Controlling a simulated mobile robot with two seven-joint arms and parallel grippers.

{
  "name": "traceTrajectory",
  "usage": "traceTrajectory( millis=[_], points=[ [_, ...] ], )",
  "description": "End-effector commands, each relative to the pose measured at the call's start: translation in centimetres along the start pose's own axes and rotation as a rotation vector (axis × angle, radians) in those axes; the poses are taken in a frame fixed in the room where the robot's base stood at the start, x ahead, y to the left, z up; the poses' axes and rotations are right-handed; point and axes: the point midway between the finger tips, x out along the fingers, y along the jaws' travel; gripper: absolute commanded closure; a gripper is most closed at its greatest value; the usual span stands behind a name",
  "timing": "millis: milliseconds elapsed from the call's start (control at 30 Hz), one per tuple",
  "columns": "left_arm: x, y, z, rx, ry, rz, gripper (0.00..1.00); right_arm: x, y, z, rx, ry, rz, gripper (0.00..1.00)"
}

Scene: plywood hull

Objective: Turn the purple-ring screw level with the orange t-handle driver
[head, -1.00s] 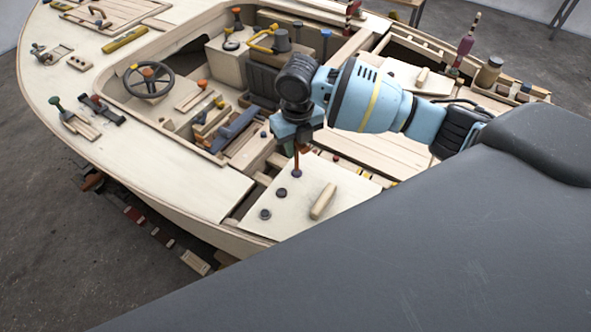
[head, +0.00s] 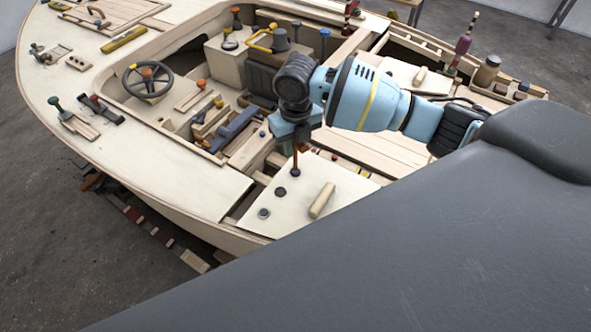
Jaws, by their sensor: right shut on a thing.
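My right gripper (head: 294,138) points down over the pale hatch panel at the near side of the boat. It is shut on the t-handle driver (head: 296,158), of which an orange-brown part and the thin shaft show below the jaws. The shaft stands about upright, its lower end at a small dark, purplish screw head (head: 295,173) on the panel. The ring's colour and the screw's height are too small to tell. Two other dark round heads, a middle one (head: 281,191) and a front one (head: 264,213), sit in line on the panel. My left gripper is out of view.
A wooden grip (head: 321,200) stands on the panel (head: 300,222) right of the screws. The open cockpit lies behind and left, with a blue part (head: 232,131), a steering wheel (head: 148,80) and a seat.

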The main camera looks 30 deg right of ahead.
Motion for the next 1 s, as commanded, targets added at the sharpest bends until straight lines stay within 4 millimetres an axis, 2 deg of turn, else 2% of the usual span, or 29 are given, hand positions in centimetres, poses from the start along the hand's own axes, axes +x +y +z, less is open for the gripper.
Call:
traceTrajectory(
  millis=[400,1000],
  points=[
    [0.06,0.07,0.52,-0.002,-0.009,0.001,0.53,0.97,0.00,0.00,0.000,0.000,0.000,1.00],
    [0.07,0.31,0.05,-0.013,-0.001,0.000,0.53,0.93,0.00,0.00,0.000,-0.001,0.000,1.00]
  ],
)
